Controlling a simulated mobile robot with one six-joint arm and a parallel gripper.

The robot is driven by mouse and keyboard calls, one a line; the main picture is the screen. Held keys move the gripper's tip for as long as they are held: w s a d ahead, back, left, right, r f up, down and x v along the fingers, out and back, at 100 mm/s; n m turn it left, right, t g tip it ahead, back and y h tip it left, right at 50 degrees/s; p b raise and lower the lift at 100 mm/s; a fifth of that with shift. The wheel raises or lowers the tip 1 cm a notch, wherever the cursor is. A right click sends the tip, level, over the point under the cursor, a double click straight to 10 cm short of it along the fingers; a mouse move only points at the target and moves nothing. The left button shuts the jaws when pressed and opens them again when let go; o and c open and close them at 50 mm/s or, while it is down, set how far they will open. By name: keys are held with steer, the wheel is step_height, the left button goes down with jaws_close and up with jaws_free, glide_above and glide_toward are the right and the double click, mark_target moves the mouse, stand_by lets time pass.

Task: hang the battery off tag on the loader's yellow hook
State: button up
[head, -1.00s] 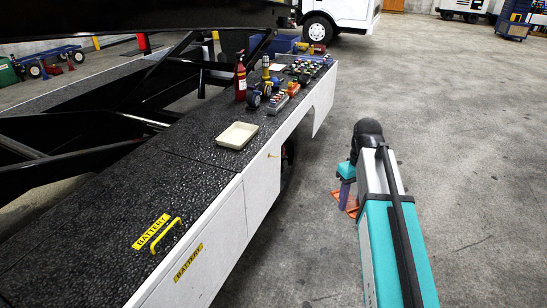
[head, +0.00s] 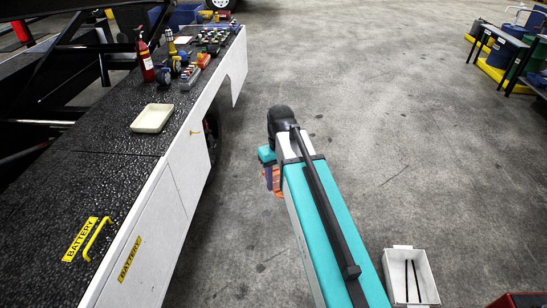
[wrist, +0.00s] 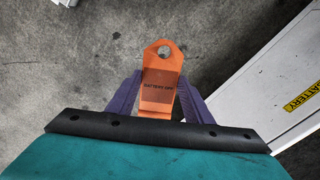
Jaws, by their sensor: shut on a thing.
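The orange battery off tag (wrist: 161,70) is held between the purple fingers of my gripper (wrist: 160,88), its round hole standing out beyond the fingertips. In the head view the tag (head: 278,182) shows partly, beside my gripper (head: 268,178), over the open floor to the right of the loader. The hook is not in the wrist view.
The loader's dark deck carries a cream tray (head: 152,118), a red extinguisher (head: 145,58) and a yellow handle (head: 95,240) by a battery label. A white bin (head: 428,285) stands on the floor at lower right. Concrete floor between is clear.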

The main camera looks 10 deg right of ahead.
steer(key=s+f+m, duration=0.2)
steer(key=s+f, duration=0.1)
steer(key=f, duration=0.2)
steer(key=shift+s+f+m, duration=0.2)
steer(key=shift+f+m, duration=0.1)
steer(key=shift+m, duration=0.1)
steer(key=shift+d, duration=0.1)
